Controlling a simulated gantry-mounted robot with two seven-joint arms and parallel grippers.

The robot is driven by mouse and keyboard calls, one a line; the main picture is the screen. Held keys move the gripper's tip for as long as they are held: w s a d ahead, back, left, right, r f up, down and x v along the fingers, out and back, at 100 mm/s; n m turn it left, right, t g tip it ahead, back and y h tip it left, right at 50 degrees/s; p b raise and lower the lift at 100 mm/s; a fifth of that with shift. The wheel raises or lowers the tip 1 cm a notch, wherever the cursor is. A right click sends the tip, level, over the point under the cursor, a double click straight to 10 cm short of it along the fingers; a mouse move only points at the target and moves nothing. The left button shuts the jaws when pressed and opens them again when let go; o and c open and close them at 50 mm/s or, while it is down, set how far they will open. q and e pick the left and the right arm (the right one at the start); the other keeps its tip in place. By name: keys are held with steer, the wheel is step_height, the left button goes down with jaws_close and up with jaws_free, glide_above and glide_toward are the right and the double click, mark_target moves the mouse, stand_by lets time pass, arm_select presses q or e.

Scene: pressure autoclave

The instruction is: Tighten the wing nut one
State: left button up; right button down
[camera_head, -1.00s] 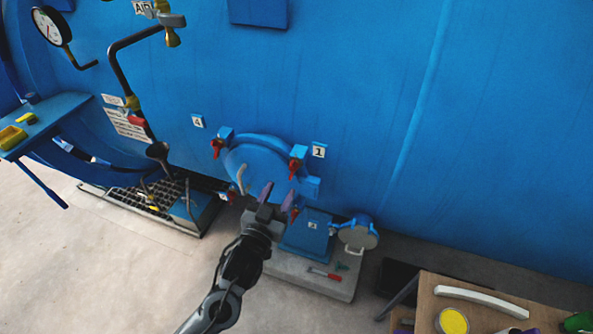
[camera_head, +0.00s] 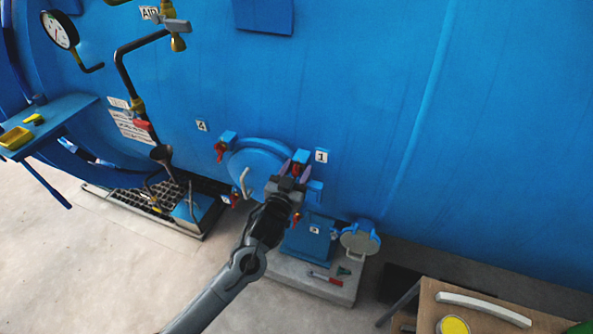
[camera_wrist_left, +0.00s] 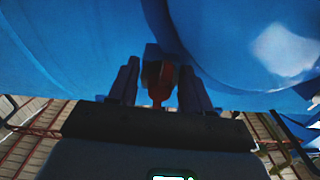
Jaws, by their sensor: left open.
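The red wing nut one sits at the upper right of the round blue hatch (camera_head: 258,163), beside the label 1 (camera_head: 321,156). In the head view my gripper mostly covers it. In the left wrist view a red wing nut (camera_wrist_left: 160,85) stands between the two fingers, near their tips. My left gripper (camera_head: 291,165) is open, with one finger on each side of the nut; it also shows in the left wrist view (camera_wrist_left: 158,82). I cannot tell whether a finger touches the nut. My right gripper is not in view.
Another red wing nut (camera_head: 220,150) is at the hatch's upper left, by the label 4 (camera_head: 201,125). A curved handle (camera_head: 244,182) stands out from the hatch. A grey plinth (camera_head: 335,290) with tools lies below. A wooden table (camera_head: 440,297) is at lower right.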

arm_select(q)
jaws_close()
